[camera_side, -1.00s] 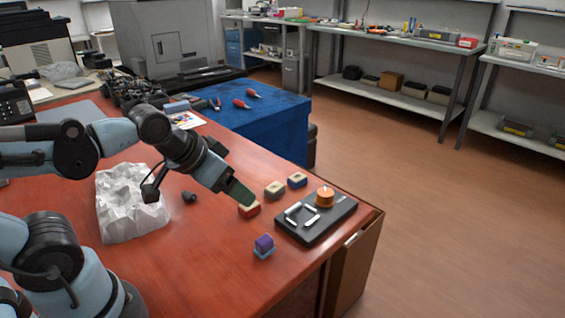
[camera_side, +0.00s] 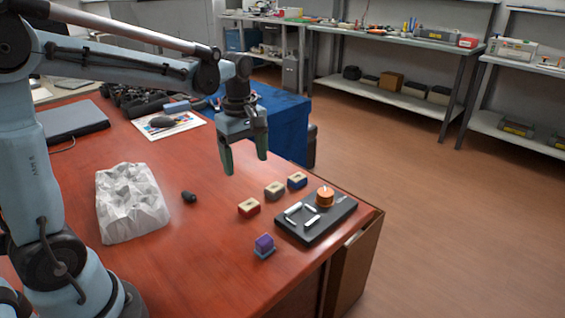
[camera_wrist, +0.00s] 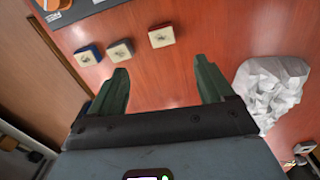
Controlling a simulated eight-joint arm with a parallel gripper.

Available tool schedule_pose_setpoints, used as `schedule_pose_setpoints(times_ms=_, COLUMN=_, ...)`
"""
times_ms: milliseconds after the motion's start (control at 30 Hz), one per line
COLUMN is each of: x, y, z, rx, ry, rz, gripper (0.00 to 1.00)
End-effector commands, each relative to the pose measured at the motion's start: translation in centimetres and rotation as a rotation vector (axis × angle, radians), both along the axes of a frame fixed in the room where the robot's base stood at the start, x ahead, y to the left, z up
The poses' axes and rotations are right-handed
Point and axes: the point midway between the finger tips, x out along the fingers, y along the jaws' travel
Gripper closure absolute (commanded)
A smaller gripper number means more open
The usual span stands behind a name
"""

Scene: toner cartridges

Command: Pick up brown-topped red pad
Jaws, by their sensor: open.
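The red pad (camera_side: 249,208) with a tan-brown top lies on the red-brown table, left of a grey pad (camera_side: 274,191) and a blue pad (camera_side: 297,180) with similar light tops. In the wrist view the red pad (camera_wrist: 161,37) is at the top middle, beyond the fingertips, with the grey pad (camera_wrist: 120,51) and blue pad (camera_wrist: 89,55) to its left. My gripper (camera_side: 244,164) points down above the table with its green fingers apart and nothing between them. It also shows in the wrist view (camera_wrist: 161,66). The red pad is apart from the fingers.
A black board (camera_side: 318,228) with silver handles and an orange cylinder (camera_side: 325,196) lies right of the pads near the table edge. A purple block (camera_side: 264,243) on a blue base is nearer the front. A crumpled white lump (camera_side: 130,203) and small dark object (camera_side: 189,197) lie left.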

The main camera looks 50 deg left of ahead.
Motion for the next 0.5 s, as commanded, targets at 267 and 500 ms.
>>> schedule_pose_setpoints(times_ms=267, x=0.6, y=0.5, z=-1.6, rx=-0.008, ry=0.038, rz=0.103, gripper=0.19)
schedule_pose_setpoints(times_ms=500, x=0.5, y=0.5, z=-5.2, rx=-0.008, ry=0.037, rz=0.100, gripper=0.19)
